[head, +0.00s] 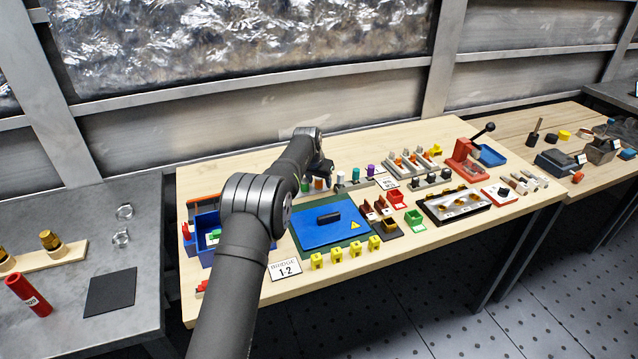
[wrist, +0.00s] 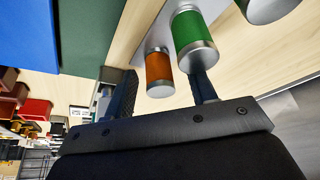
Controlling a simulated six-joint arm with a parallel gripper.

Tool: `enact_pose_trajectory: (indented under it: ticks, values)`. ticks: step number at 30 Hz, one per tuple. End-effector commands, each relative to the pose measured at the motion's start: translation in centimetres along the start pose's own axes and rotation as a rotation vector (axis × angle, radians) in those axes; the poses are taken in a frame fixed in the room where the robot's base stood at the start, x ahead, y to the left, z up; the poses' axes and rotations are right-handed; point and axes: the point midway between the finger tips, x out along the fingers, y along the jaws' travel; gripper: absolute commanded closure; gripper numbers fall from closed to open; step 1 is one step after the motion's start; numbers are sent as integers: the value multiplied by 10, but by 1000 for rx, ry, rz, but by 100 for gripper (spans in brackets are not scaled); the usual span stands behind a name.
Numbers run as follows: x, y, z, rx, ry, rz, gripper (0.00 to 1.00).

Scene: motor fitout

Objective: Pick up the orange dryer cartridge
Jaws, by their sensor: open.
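The orange dryer cartridge (wrist: 159,68) is a small orange cylinder with silver ends. In the wrist view it shows beyond my gripper (wrist: 163,84), in the gap between the two spread fingers. The jaws are open and hold nothing. A green cartridge (wrist: 193,36) of the same shape stands right beside the orange one, close to the right finger, and covers that finger's tip. In the head view the orange cartridge (head: 318,184) is small, at the back of the wooden bench, and my arm partly hides that area. I cannot tell whether a finger touches either cartridge.
A grey metal cylinder (wrist: 265,8) stands past the green cartridge. A blue panel on a green mat (head: 335,228) lies in front of the cartridge row. Yellow blocks (head: 355,250), a blue bin (head: 207,232), red and green bins, and a red lever press (head: 467,162) crowd the bench.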

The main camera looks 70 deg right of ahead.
Motion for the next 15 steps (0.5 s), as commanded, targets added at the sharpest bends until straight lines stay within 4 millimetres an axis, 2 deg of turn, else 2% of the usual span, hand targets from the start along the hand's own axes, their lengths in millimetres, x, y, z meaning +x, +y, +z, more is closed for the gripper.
enact_pose_trajectory:
  ticks: [7, 12, 15]
  values:
    - [2, 0, 0, 0, 0, 0, 48]
    - [1, 0, 0, 0, 0, 0, 82]
    - [1, 0, 0, 0, 0, 0, 97]
